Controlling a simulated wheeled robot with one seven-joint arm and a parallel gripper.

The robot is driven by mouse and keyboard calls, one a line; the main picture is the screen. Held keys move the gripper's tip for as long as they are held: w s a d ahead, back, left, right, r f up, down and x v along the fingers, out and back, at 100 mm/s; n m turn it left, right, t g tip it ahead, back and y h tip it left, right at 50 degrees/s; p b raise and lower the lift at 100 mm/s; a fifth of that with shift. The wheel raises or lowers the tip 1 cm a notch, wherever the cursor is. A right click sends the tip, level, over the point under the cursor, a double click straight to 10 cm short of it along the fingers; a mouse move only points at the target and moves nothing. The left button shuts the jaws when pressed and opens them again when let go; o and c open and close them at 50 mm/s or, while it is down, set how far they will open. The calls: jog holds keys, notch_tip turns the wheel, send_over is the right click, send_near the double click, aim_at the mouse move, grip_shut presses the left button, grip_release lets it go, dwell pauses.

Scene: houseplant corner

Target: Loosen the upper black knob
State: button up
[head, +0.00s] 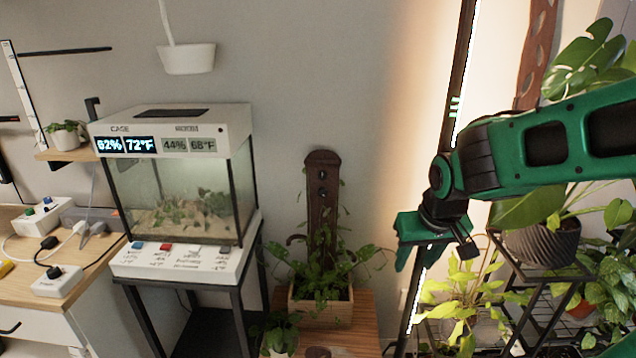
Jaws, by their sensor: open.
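A dark brown upright board (323,220) with a rounded top stands in a wooden planter (320,309), behind leafy fronds. Two small black knobs sit on its front, one above the other: the upper black knob (322,175) near the top and the lower black knob (321,194) just below. Both show clear of the leaves. My gripper (432,252) is green and black, open and empty, pointing down. It is to the right of the board and lower in the picture than the knobs, apart from both.
A terrarium (182,195) on a black stand is left of the planter. A tall light bar (459,80) runs behind my gripper. A black plant rack (545,270) with leafy pots fills the right. Bare wall lies between the board and the light bar.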

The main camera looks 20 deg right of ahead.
jog(key=w+f+t+h, duration=0.2)
jog(key=w+f+h, duration=0.1)
jog(key=w+f, duration=0.55)
jog(key=n+t, duration=0.8)
jog(key=t, duration=0.4)
send_near(322, 176)
jog(key=x, duration=0.8)
jog(key=shift+w, duration=0.1)
jog(key=shift+c, duration=0.7)
jog(key=c, duration=0.9)
